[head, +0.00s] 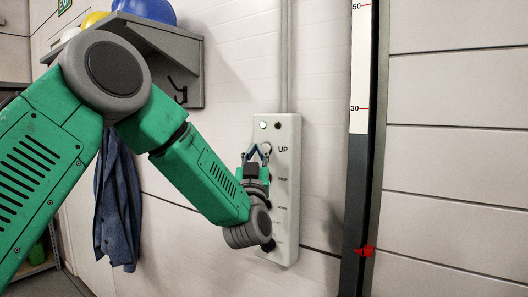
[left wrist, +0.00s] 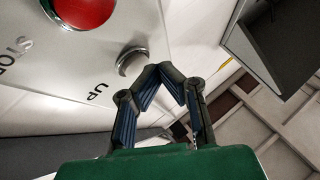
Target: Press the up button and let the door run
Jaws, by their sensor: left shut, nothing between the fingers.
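The control box (head: 287,180) hangs on the wall with a column of labelled buttons, UP at the top. My left gripper (head: 259,152) is shut and empty in front of the box, beside the UP label. In the left wrist view its fingertips (left wrist: 163,70) meet just beside the pale round up button (left wrist: 132,61); I cannot tell whether they touch it. The red stop button (left wrist: 84,10) is beyond it. The panelled door (head: 455,160) is at the right. My right gripper is out of view.
A height scale (head: 360,70) marked 30 and 50 runs along the door's edge, with a red pointer (head: 366,251) well below 30. A shelf (head: 175,50) with helmets and a hanging blue jacket (head: 118,205) are at the left.

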